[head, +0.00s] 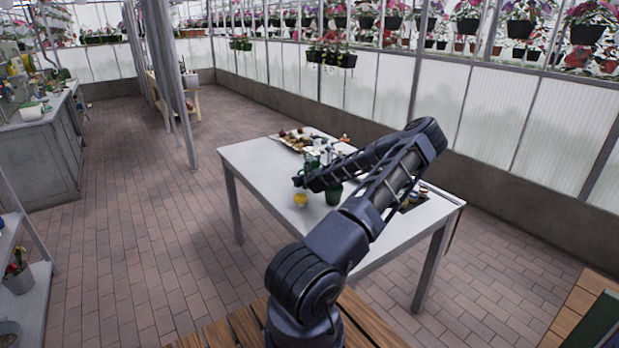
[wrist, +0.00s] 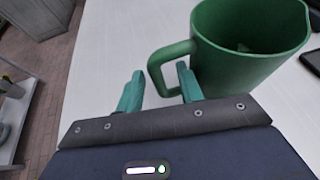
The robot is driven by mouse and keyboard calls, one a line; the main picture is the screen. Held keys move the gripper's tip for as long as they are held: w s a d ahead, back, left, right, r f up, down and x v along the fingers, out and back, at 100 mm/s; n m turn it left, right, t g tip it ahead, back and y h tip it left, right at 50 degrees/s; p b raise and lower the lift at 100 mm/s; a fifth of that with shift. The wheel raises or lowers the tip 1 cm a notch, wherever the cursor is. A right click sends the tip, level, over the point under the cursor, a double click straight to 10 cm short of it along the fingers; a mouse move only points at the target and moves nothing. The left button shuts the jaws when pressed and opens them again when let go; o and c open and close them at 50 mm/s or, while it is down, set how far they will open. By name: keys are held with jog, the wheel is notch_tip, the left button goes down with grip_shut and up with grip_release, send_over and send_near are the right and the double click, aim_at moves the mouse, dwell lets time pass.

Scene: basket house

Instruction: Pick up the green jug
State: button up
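The green jug (wrist: 243,62) stands upright on the white table (wrist: 112,52) in the wrist view, its handle (wrist: 163,68) pointing left. In the head view my gripper (head: 301,181) is small, dark and over the table.
A tray with small items (head: 297,140) lies at the table's far end. A dark tray (head: 412,201) lies at the right, partly behind my arm. A dark flat object (wrist: 311,61) lies right of the jug.

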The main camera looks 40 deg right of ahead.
jog(key=shift+x, duration=1.15)
jog(key=shift+c, duration=0.5)
grip_shut()
jog(key=shift+r, duration=0.1)
jog(key=shift+r, duration=0.15)
